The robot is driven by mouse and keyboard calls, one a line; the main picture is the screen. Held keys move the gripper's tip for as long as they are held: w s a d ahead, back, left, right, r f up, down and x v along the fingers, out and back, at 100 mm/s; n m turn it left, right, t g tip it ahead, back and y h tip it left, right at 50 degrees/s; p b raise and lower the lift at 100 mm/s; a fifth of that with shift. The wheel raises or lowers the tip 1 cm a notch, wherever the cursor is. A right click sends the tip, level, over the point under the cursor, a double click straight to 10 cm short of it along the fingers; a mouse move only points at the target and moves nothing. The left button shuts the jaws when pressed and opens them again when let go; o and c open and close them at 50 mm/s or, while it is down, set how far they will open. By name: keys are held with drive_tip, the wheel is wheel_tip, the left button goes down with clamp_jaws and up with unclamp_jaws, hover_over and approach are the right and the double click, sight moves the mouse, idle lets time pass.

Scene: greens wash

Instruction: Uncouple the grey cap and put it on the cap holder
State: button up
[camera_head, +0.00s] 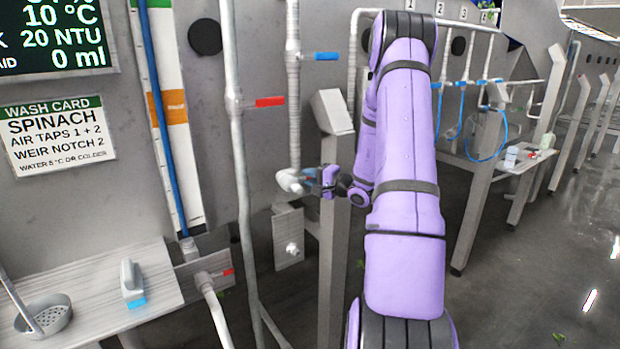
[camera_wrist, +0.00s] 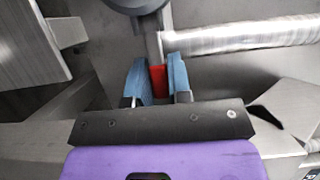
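My gripper (camera_head: 328,182) is beside the pale fitting (camera_head: 290,181) at the lower end of a vertical pipe. In the wrist view its two blue fingertips (camera_wrist: 159,80) are close together, with a red lever (camera_wrist: 158,82) filling the gap between them. The lever joins a grey piece leading up toward a dark round part (camera_wrist: 136,4). I cannot clearly make out the grey cap; it may be part of this fitting. A grey bracket with a pale knob (camera_head: 292,248) is below the fitting; I cannot tell whether it is the cap holder.
A red-handled valve (camera_head: 270,102) and a blue-handled valve (camera_head: 326,56) stick out from nearby pipes. A slanted grey post (camera_head: 332,112) stands close to my gripper. A bench (camera_head: 100,290) is at lower left. Open floor (camera_head: 530,270) lies to the right.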

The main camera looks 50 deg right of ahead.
drive_tip(key=o, duration=0.4)
drive_tip(key=shift+c, duration=0.2)
drive_tip(key=shift+s, duration=0.1)
drive_tip(key=s+d, duration=0.1)
drive_tip(key=s, duration=0.9)
drive_tip(key=shift+s+d, duration=0.25)
drive_tip(key=shift+d, duration=0.15)
